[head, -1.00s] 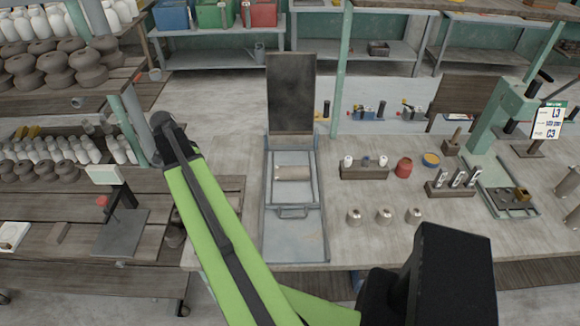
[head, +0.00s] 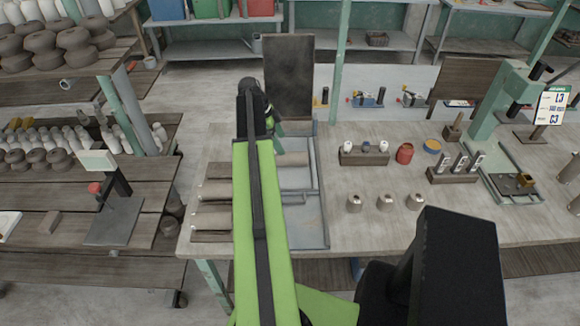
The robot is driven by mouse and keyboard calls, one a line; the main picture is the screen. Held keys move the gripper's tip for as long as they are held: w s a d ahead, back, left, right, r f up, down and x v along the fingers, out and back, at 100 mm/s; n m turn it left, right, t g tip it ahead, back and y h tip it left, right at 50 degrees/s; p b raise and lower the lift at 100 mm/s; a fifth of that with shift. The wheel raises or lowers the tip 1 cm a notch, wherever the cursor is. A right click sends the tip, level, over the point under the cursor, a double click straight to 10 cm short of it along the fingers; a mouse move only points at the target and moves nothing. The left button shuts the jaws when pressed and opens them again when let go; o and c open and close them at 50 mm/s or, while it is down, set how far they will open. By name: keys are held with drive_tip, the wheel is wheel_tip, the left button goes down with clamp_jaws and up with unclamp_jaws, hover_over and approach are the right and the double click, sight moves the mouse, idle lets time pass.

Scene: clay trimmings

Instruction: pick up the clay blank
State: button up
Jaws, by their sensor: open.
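A tan-grey cylinder that looks like a clay blank (head: 295,178) lies on its side in the metal tray (head: 312,225) on the bench, its left part hidden by my arm. Several similar brown cylinders (head: 216,191) lie on a board at the bench's left end, partly covered by my arm. I cannot tell which one is meant. My gripper (head: 277,128) is open, in front of the dark upright panel and above the far end of the tray. It is apart from the cylinder, and its jaws are small and partly hidden by my arm.
A dark upright panel (head: 289,77) stands behind the tray. A green post (head: 341,70) rises to its right. A block with small bottles (head: 364,154), a red pot (head: 404,153) and three small metal pieces (head: 385,202) stand to the right. Bare bench lies between them.

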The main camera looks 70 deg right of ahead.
sight(287, 153)
drive_tip(key=b+x, duration=0.2)
drive_tip(key=x, duration=0.2)
drive_tip(key=shift+f+b, duration=0.25)
drive_tip(key=shift+b, duration=0.05)
drive_tip(key=shift+s+f, duration=0.1)
drive_tip(key=shift+d, duration=0.1)
drive_tip(key=b+x, duration=0.5)
drive_tip(key=shift+w+d+f, duration=0.1)
drive_tip(key=shift+w+f, duration=0.05)
drive_tip(key=shift+w, duration=0.05)
drive_tip(key=shift+r, duration=0.2)
drive_tip(key=shift+c, duration=0.2)
clamp_jaws()
